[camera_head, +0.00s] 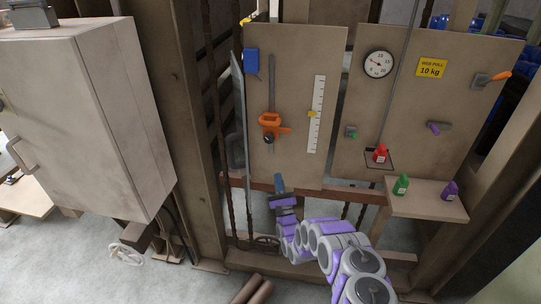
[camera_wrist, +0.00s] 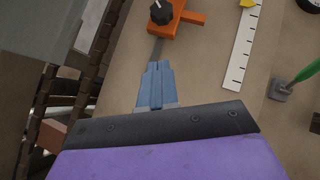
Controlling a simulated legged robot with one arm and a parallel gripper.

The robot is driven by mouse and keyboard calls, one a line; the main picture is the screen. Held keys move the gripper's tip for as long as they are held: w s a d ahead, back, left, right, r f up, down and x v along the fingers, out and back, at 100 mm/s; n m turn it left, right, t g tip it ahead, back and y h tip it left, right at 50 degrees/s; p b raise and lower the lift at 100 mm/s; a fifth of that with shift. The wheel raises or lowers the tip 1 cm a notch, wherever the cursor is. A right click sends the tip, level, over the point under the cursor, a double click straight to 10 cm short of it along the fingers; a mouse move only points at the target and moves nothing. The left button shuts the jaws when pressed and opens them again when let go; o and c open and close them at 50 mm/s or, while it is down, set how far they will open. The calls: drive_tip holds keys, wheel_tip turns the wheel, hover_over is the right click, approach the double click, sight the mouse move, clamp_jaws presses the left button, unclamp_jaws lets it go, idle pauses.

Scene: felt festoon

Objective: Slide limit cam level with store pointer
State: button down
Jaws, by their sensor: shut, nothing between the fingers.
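The orange limit cam (camera_head: 270,121) sits on a vertical slot (camera_head: 271,75) in the left beige panel, with a dark round knob (camera_head: 269,138) on its lower part. The yellow store pointer (camera_head: 312,114) is at the white scale (camera_head: 317,120) to its right, slightly above the cam's side arm. In the wrist view the cam (camera_wrist: 172,22), its black knob (camera_wrist: 161,12) and the pointer (camera_wrist: 247,3) show at the top edge. My gripper (camera_head: 279,180) has blue fingers, shut and empty, below the cam; the fingers (camera_wrist: 157,68) point up toward it in the wrist view.
A blue box (camera_head: 251,61) is at the panel's upper left. The right panel carries a dial gauge (camera_head: 378,64), a yellow 10 kg sign (camera_head: 431,68) and levers. Red (camera_head: 380,153), green (camera_head: 401,185) and purple (camera_head: 450,191) weights rest on small supports. A grey cabinet (camera_head: 110,110) stands left.

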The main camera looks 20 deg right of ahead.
sight(270, 143)
drive_tip(key=shift+s+a+r+b+x, duration=0.25)
drive_tip(key=shift+b+x, duration=0.5)
drive_tip(key=shift+x, duration=1.05)
drive_tip(key=shift+s+a+r+b+x, duration=0.25)
drive_tip(key=shift+b+x, duration=0.5)
drive_tip(key=shift+x, duration=1)
drive_tip(key=shift+s+a+r+b+x, duration=0.1)
drive_tip(key=shift+r+b+x, duration=0.2)
drive_tip(key=shift+b+x, duration=1)
drive_tip(key=shift+w+d+r+p, duration=0.25)
drive_tip(key=shift+w+r+p, duration=0.15)
drive_tip(key=shift+p, duration=0.15)
